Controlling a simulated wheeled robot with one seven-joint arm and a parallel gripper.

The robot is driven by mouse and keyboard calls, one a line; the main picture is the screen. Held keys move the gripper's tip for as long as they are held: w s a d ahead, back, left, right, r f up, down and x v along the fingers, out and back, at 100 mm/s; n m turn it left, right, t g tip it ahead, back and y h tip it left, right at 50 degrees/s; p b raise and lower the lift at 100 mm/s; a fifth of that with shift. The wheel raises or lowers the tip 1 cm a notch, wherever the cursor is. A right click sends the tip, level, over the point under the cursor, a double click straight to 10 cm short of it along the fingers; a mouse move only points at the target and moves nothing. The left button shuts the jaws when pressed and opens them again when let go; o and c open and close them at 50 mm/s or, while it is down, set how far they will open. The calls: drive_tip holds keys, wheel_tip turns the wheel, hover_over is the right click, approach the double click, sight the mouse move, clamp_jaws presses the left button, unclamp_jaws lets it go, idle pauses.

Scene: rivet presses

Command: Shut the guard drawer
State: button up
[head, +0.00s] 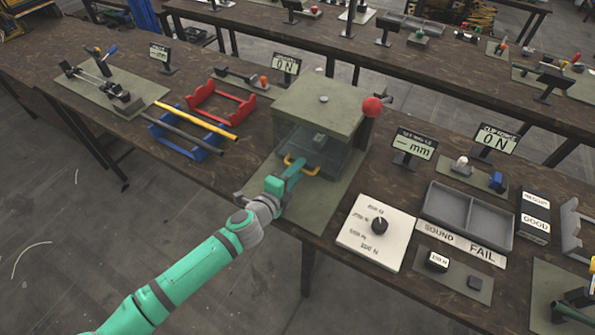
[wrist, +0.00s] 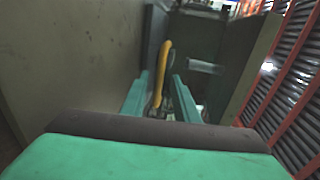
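The olive press housing (head: 322,105) stands on a green base plate in the middle of the bench. The dark, see-through guard drawer (head: 330,160) sticks out at its front, with a yellow handle (head: 312,171) on the front face. My gripper (head: 297,166) is at this handle, and its fingers hide part of it. In the wrist view the yellow handle (wrist: 164,65) stands between the two teal fingers of my gripper (wrist: 160,93). The fingers are apart, with a gap showing on the right of the handle. I cannot tell whether the left finger touches it.
A red ball knob (head: 373,107) stands at the housing's right side. A white dial panel (head: 376,232) lies right of the base plate. The floor before the bench is clear.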

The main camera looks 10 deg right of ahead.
drive_tip(key=shift+a, duration=0.1)
drive_tip(key=v, duration=1)
drive_tip(key=shift+s+a, duration=0.2)
drive_tip(key=shift+s, duration=0.05)
idle(0.3)
drive_tip(key=shift+s+a+f, duration=0.15)
drive_tip(key=shift+a, duration=0.15)
drive_tip(key=s+a+f+n+y, duration=0.2)
drive_tip(key=s+a+f+n, duration=0.3)
drive_tip(key=s+a, duration=0.4)
drive_tip(key=s+a+f+n+t+y, duration=0.1)
drive_tip(key=s+a+f+n+y, duration=0.2)
drive_tip(key=s, duration=0.6)
drive_tip(key=s+a+f+n, duration=0.1)
drive_tip(key=s+f+n, duration=0.2)
drive_tip(key=s+n, duration=0.35)
drive_tip(key=s+d+r+n+t+y, duration=0.3)
drive_tip(key=s+d+r+n+y, duration=0.2)
drive_tip(key=s+d+n, duration=0.3)
drive_tip(key=s+n, duration=0.2)
drive_tip(key=n, duration=0.2)
drive_tip(key=shift+d+r+y, duration=0.2)
drive_tip(key=shift+r+y, duration=0.1)
